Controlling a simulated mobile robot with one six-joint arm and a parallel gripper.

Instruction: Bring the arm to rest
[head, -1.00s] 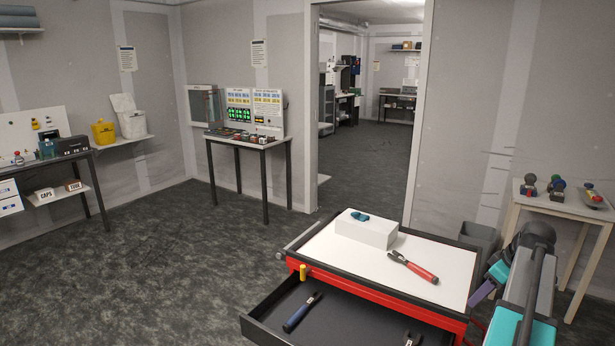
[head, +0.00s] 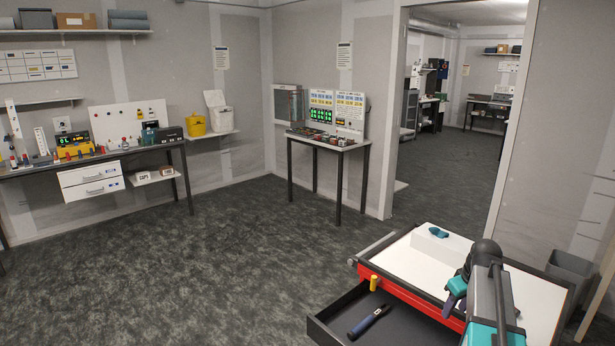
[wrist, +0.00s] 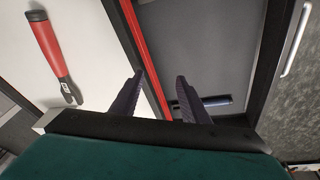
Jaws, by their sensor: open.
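My gripper (wrist: 158,90) is open in the wrist view, its two dark fingers apart with nothing between them. It hangs over the edge between the red cart's white top (head: 409,258) and its open drawer (head: 405,318). In the head view my arm covers the right part of the cart, and the fingers show only in part. A red-handled tool (wrist: 52,48) lies on the white top in the wrist view. A dark blue-handled tool (head: 369,322) lies in the drawer; a blue handle also shows there in the wrist view (wrist: 216,101).
A white block with a teal item (head: 438,232) on it sits at the cart's back. A grey bin (head: 570,268) stands right of the cart. A small table (head: 328,142) and a workbench (head: 90,160) line the walls. The floor (head: 230,260) between is clear.

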